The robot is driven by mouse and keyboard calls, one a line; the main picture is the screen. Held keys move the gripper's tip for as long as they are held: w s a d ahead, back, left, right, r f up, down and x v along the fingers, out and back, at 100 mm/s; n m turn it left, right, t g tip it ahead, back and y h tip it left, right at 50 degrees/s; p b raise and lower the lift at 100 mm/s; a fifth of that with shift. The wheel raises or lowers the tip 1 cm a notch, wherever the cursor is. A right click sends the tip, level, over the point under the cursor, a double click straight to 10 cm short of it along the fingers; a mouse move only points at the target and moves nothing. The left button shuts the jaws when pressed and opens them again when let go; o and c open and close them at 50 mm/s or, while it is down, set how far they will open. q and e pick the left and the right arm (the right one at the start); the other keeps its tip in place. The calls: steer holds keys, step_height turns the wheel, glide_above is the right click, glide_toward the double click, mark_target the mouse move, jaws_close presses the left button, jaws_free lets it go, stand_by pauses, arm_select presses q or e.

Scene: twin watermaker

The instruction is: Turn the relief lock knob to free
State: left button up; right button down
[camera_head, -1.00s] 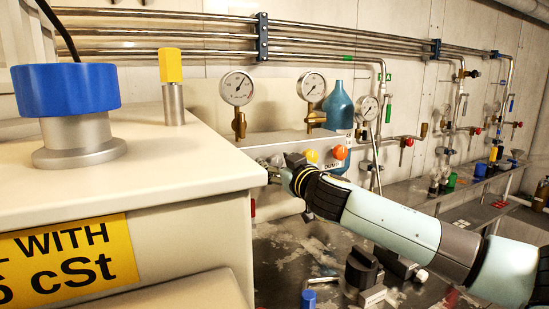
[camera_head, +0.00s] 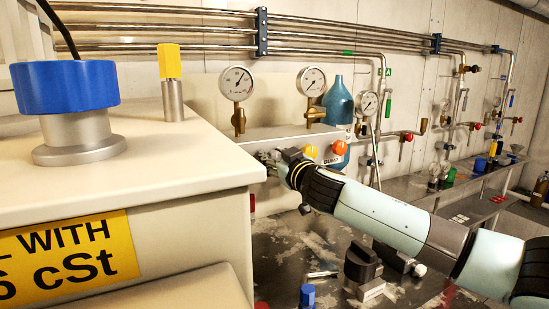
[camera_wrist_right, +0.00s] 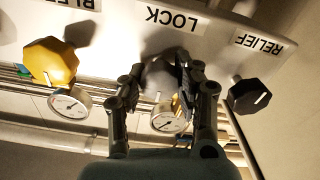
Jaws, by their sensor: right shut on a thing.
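In the right wrist view, which is upside down, the grey lock knob (camera_wrist_right: 160,76) sits in the middle of the panel by the LOCK label (camera_wrist_right: 172,18). My right gripper (camera_wrist_right: 160,80) has a finger on each side of it and is shut on it. The fingers partly cover the knob, and I cannot read its pointer. The black relief knob (camera_wrist_right: 248,97) is to the right by the RELIEF label. In the head view my right gripper (camera_head: 270,158) is at the panel, largely hidden by the cream cabinet's edge and my wrist. My left gripper is not in view.
A yellow knob (camera_wrist_right: 50,62) is left of the lock knob in the wrist view. In the head view an orange-red knob (camera_head: 339,147) and two gauges (camera_head: 238,83) are close by. The cream cabinet (camera_head: 120,180) crowds the left. A black-handled object (camera_head: 362,266) stands on the worn bench below.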

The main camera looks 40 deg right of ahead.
steer(key=shift+n, duration=0.4)
steer(key=n, duration=0.8)
steer(key=shift+p, duration=0.4)
steer(key=n+p, duration=0.1)
steer(key=n, duration=0.4)
steer(key=shift+a+f, duration=0.1)
steer(key=shift+f+n+p, duration=0.1)
steer(key=shift+n+p, duration=0.45)
steer(key=shift+n, duration=1.55)
steer(key=c, duration=0.9)
jaws_free()
